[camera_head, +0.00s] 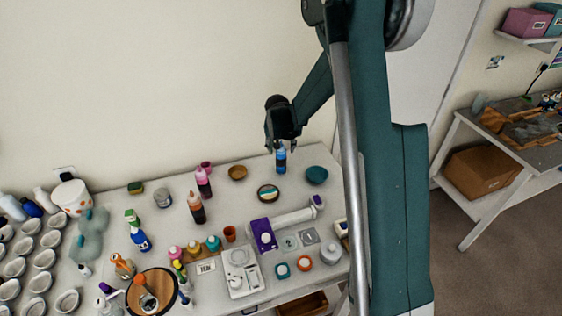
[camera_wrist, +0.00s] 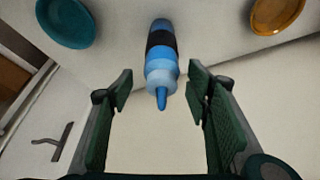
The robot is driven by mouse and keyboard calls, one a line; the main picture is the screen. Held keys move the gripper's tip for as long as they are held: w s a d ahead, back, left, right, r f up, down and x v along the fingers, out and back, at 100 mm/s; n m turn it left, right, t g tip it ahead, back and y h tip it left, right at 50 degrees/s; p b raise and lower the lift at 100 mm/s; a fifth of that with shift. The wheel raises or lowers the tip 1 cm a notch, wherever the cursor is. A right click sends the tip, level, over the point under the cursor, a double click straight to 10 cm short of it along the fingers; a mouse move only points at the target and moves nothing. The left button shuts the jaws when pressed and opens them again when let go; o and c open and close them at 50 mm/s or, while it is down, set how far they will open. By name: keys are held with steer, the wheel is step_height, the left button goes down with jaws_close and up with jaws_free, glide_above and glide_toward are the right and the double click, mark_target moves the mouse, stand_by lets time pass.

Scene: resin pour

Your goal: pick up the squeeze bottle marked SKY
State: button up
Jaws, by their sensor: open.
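A blue squeeze bottle (camera_head: 281,159) with a dark band stands near the back edge of the table. It also shows in the wrist view (camera_wrist: 162,62), its nozzle pointing toward my gripper. No lettering is readable on it, so I cannot confirm the SKY mark. My gripper (camera_head: 283,146) is just above the bottle in the head view. In the wrist view my gripper (camera_wrist: 160,85) has its two green-padded fingers apart, with the bottle's nozzle between the fingertips and clear space on both sides. The gripper holds nothing.
A teal bowl (camera_head: 317,175) stands right of the bottle and a wooden bowl (camera_head: 237,172) left of it. Pink (camera_head: 203,182) and brown-red (camera_head: 197,208) bottles stand further left. A purple-and-white device (camera_head: 264,234) lies in front. The wall is close behind.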

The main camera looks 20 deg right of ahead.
steer(key=shift+f, duration=0.1)
stand_by(0.3)
steer(key=shift+p+x, duration=0.45)
steer(key=shift+x, duration=2.1)
steer(key=shift+w+a, duration=0.1)
steer(key=c, duration=1.2)
